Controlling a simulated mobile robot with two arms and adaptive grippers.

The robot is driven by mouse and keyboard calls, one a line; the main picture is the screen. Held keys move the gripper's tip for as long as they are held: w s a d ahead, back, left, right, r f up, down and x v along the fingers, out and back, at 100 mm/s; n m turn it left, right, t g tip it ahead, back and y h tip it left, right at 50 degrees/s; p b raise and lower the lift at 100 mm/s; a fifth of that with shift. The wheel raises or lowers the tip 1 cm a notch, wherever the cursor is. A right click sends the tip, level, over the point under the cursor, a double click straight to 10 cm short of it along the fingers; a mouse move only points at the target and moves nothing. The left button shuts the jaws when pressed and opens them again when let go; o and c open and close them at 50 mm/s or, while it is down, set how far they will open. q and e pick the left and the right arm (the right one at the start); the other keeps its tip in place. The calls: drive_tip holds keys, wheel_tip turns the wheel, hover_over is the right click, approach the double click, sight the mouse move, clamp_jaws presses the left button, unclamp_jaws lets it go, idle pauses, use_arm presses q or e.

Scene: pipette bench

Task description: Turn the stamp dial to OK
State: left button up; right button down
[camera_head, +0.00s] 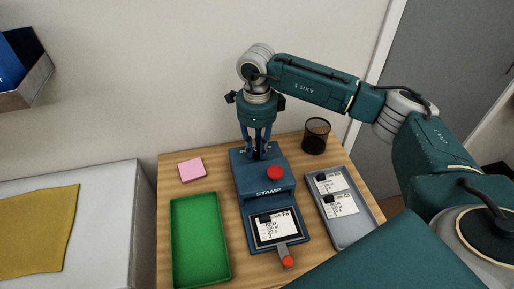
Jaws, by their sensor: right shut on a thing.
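The blue stamp machine (243,182) stands on the wooden table, with a red button (276,172) on top and STAMP written on its front. My right gripper (258,152) points straight down at the back of the machine's top, its fingers shut on the stamp dial. The fingers cover most of the dial, so its pointer and setting cannot be read. A white card (278,228) with printed text lies in the dark frame at the machine's front. A lever with an orange-red knob (288,261) sticks out below it. My left gripper is not in view.
An empty green tray (201,240) lies left of the machine. A grey tray (353,232) with cards lies to its right. A pink pad (192,170) and a black mesh cup (316,136) stand farther back. A yellow cloth (37,232) lies on the white surface at left.

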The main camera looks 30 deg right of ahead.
sight(257, 151)
drive_tip(key=c, duration=1.8)
unclamp_jaws()
drive_tip(key=shift+r, duration=0.1)
wheel_tip(257, 151, up, 12)
